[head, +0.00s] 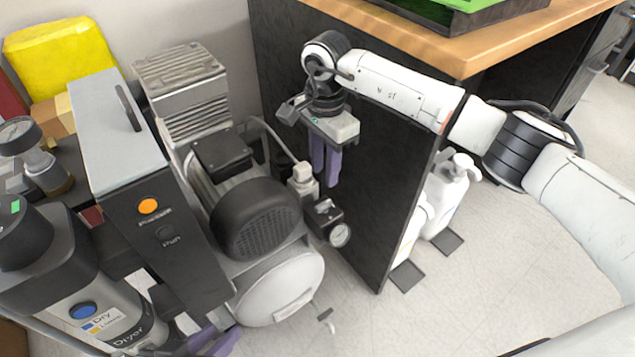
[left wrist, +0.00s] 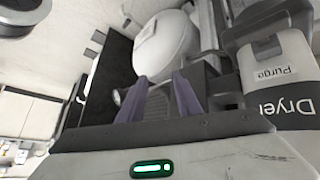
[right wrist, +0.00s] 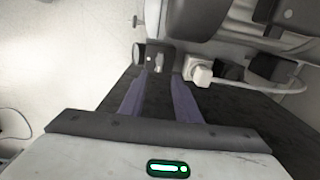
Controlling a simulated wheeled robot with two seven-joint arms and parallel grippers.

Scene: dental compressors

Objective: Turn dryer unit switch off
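The dryer unit (head: 120,322) is a grey cylinder labelled "Dryer" at the lower left of the head view. A blue round button (head: 84,311) is on it beside a label starting "Dry". In the left wrist view the dryer (left wrist: 285,70) is at the right, with a "Purge" label and a dark knob. My left gripper (head: 214,342) shows only purple fingers at the bottom edge, right of the dryer; in the left wrist view (left wrist: 160,92) they are apart and empty. My right gripper (head: 325,165) points down, open and empty, by the black panel, away from the dryer.
A grey control box (head: 120,150) with an orange button stands between dryer and compressor motor (head: 255,220). A white tank (head: 280,287) and pressure gauge (head: 340,235) sit low. A black-sided wooden desk (head: 480,45) is at right.

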